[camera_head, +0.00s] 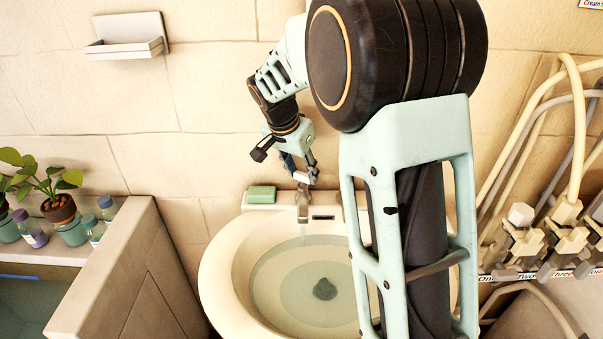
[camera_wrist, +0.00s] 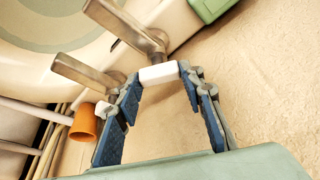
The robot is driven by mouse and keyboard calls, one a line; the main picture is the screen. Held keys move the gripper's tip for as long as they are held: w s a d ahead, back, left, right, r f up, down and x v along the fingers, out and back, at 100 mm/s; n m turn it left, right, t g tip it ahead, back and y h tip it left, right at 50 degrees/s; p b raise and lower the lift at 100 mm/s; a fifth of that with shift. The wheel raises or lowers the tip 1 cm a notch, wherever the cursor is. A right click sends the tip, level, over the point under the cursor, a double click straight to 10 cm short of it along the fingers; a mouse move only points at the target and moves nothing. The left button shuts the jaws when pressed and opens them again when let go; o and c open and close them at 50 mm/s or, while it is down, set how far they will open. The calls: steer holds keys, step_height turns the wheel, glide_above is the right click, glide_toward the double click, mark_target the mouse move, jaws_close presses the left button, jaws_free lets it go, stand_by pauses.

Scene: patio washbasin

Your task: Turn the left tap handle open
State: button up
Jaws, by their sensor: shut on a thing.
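The left tap (camera_head: 302,203) stands at the back rim of the cream washbasin (camera_head: 226,262), with its metal spout (camera_wrist: 122,24) large in the wrist view. Its white handle (camera_wrist: 158,75) lies between my fingertips. My gripper (camera_head: 300,176) is shut on this handle from above; it also shows in the wrist view (camera_wrist: 160,86). A thin pale streak under the spout looks like running water. The second tap's spout (camera_wrist: 86,75) is beside it in the wrist view, with a white handle (camera_wrist: 103,109) behind my finger. My arm hides much of the second tap in the head view.
A green soap bar (camera_head: 261,194) lies left of the left tap. A soap holder (camera_head: 127,38) hangs on the wall. Potted plants (camera_head: 62,208) and bottles stand at left. Hoses and valves (camera_head: 560,235) crowd the right. An orange thing (camera_wrist: 86,124) is near the second tap.

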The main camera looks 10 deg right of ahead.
steer(key=n+t+y, duration=0.1)
steer(key=n, duration=0.2)
steer(key=shift+d, duration=0.15)
steer(key=shift+n+y, duration=0.5)
steer(key=shift+n, duration=1)
steer(key=o, duration=1.2)
steer(key=shift+c, duration=0.2)
steer(key=shift+r, duration=0.1)
steer(key=d+v, duration=0.1)
steer(key=v, duration=1.1)
steer(key=shift+s+a, duration=0.15)
steer(key=shift+a, duration=0.25)
